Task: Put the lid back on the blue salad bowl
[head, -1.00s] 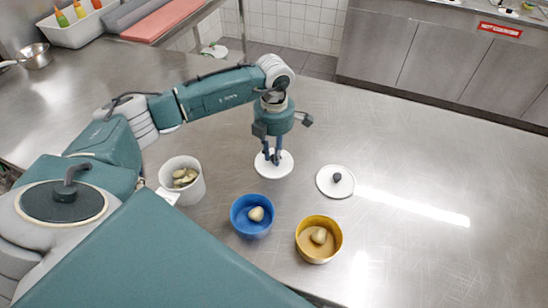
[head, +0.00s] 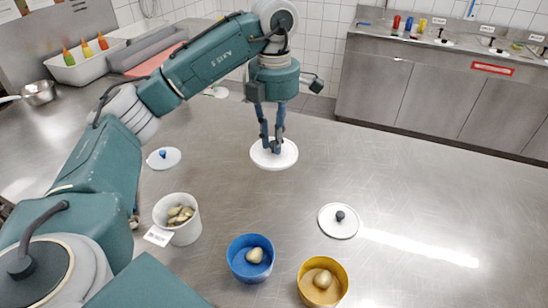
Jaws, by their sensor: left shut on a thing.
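The blue salad bowl (head: 234,267) stands open at the lower middle, with a pale, rounded piece of food (head: 255,255) inside. My left gripper (head: 272,146) points down beyond the bowl and is shut on a white round lid (head: 286,159), holding it about level and apparently above the table. The fingers hide the lid's knob, so its colour is unclear. A white lid with a black knob (head: 330,230) lies to the right. My right gripper is not in view.
A yellow bowl (head: 305,290) with a pale piece stands right of the blue one. A white tub (head: 185,235) with several pieces stands to its left. A bottle tray (head: 85,70) and pan (head: 38,92) are at the back left. The table's right side is clear.

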